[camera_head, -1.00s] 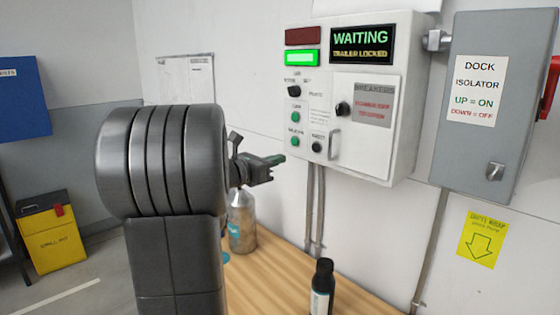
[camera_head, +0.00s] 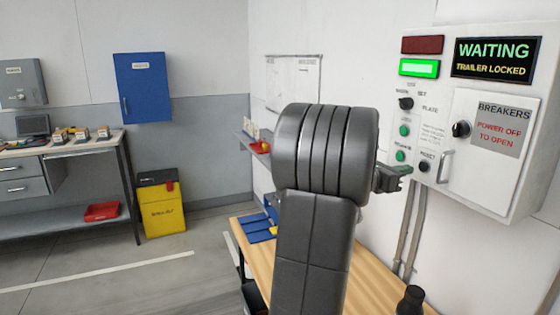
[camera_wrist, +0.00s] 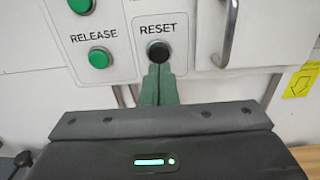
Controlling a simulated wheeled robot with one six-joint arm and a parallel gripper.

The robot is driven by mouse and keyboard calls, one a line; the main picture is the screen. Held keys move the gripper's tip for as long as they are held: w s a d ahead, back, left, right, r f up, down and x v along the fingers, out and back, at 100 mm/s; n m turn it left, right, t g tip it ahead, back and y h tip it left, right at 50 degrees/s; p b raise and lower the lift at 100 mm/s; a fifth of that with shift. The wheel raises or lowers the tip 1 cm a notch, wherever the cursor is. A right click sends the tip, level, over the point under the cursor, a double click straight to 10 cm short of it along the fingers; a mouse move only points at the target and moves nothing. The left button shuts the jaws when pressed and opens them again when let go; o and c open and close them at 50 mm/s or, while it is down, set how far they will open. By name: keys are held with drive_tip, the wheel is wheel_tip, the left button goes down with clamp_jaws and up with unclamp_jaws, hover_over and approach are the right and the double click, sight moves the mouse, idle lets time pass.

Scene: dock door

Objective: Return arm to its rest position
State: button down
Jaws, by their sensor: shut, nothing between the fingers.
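My gripper (camera_head: 404,170) shows just past my dark arm in the head view, close to the lower left of the white control box (camera_head: 519,205). In the wrist view my gripper (camera_wrist: 158,84) has its green fingers shut together and empty. Their tips appear just below the black RESET button (camera_wrist: 158,51); I cannot tell whether they touch the box. The green RELEASE button (camera_wrist: 98,58) is to the left of the fingertips. The box's display reads WAITING, TRAILER LOCKED (camera_head: 494,58), and its green lamp (camera_head: 419,68) is lit.
A wooden table (camera_head: 372,284) stands below the box, with a dark bottle (camera_head: 411,301) at its front right. A yellow bin (camera_head: 161,208) and a workbench (camera_head: 65,149) stand at left. The floor between is open.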

drive_tip(key=b+v, duration=0.2)
drive_tip(key=v, duration=0.5)
drive_tip(key=shift+a+f, duration=0.15)
drive_tip(key=shift+a, duration=0.15)
drive_tip(key=shift+d, duration=0.1)
